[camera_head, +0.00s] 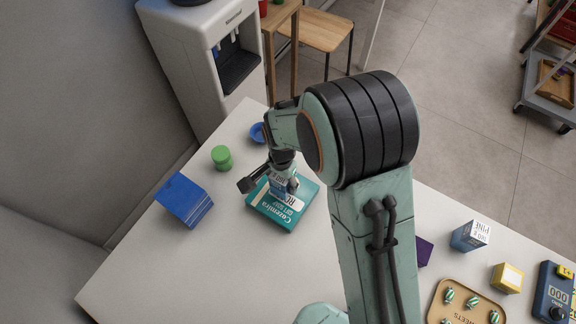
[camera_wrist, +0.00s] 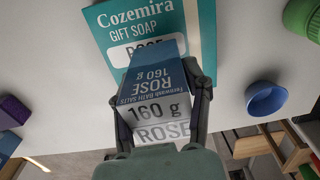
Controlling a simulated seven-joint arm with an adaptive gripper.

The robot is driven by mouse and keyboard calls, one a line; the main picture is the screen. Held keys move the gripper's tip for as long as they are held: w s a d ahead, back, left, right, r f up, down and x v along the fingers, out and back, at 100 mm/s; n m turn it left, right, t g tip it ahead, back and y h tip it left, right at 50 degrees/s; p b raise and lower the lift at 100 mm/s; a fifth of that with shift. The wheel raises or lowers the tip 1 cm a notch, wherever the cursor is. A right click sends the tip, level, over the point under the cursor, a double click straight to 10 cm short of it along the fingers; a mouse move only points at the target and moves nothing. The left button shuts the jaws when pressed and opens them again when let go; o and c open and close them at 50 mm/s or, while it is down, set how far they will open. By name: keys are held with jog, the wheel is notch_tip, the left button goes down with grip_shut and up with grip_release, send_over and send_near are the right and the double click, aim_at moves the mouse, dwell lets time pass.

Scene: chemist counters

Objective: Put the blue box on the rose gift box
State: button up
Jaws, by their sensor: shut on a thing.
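The blue box (camera_head: 279,187), labelled ROSE bath salts 160 g, is between the fingers of my gripper (camera_head: 278,182). In the wrist view the blue box (camera_wrist: 155,82) shows its blue and white faces, and my gripper (camera_wrist: 160,88) is shut on its two sides. The rose gift box (camera_head: 272,210) is a flat teal box lying on the counter, marked Cozemira gift soap; it also shows in the wrist view (camera_wrist: 203,30). The blue box is over the gift box and covers part of its label. I cannot tell whether they touch.
On the counter (camera_head: 150,265) stand a blue stack (camera_head: 184,200), a green round container (camera_head: 221,157) and a blue bowl (camera_head: 257,132). At right are a blue PINE box (camera_head: 470,236), a yellow box (camera_head: 507,278), a sweets tray (camera_head: 437,302) and a blue scale (camera_head: 553,291).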

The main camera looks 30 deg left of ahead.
jog(key=shift+f, duration=0.85)
jog(key=o, duration=1.2)
jog(key=shift+f, duration=0.1)
jog(key=shift+o, duration=0.2)
notch_tip(320, 180, up, 12)
jog(key=shift+r, duration=0.15)
jog(key=s+d+r, duration=0.1)
jog(key=d+r, duration=0.3)
jog(key=d, duration=0.5)
jog(key=d+r, duration=0.4)
jog(key=d, duration=0.5)
jog(key=s+d+n, duration=0.1)
jog(key=s+d, duration=0.7)
jog(key=s, duration=0.1)
jog(key=shift+s+d+y, duration=0.25)
jog(key=shift+y, duration=0.15)
